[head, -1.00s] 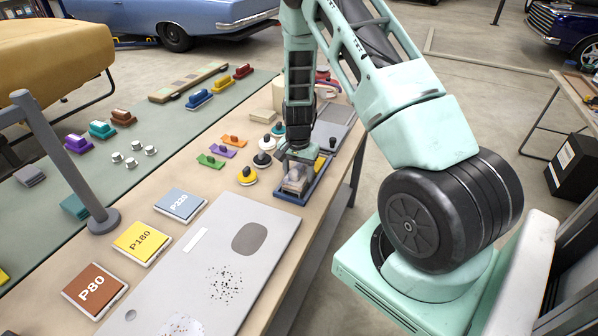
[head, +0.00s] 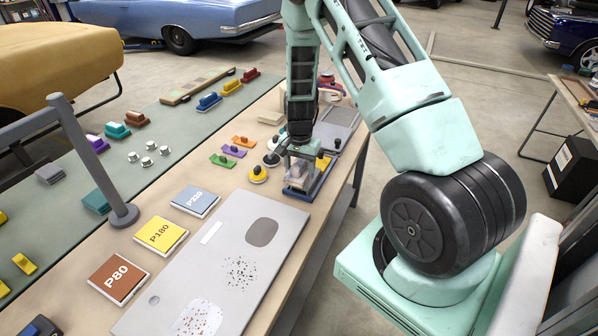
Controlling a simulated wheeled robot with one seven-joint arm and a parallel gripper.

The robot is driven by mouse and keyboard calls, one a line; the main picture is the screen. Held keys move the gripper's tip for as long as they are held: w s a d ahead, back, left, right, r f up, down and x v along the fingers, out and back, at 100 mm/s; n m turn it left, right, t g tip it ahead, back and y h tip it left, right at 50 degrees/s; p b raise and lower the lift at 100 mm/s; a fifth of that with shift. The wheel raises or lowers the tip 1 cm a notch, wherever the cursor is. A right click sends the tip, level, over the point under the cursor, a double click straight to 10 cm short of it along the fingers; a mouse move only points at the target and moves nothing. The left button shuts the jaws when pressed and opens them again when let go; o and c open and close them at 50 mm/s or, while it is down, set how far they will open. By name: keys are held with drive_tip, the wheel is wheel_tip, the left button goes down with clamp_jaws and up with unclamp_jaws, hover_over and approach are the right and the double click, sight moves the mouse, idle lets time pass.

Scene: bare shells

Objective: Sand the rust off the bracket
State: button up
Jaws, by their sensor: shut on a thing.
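My gripper (head: 300,155) is over the blue tray (head: 297,196) on the workbench, pointing down. Its jaws are shut on a greyish block (head: 298,172) at the tray's left side; the fingertips are small and hard to make out. I cannot tell whether the block touches the tray floor. A yellow piece shows in the tray beside it. No part is clearly identifiable as the bracket. A flat grey panel (head: 222,262) lies nearer, with a dark grey oval, black specks and a pale patch with rust-brown spots (head: 198,318). Sanding sheets P80 (head: 118,278), P180 (head: 161,235) and P320 (head: 195,201) lie left of it.
Several coloured blocks, including a green one (head: 223,160), and a yellow round pad (head: 258,174) sit left of the tray. A grey post (head: 95,165) stands on the bench's left. A green mat (head: 165,130) holds more blocks and small cups. My arm covers the area behind the tray.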

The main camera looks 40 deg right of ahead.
sight(299, 162)
drive_tip(key=shift+r+p, duration=0.95)
drive_tip(key=shift+r, duration=0.7)
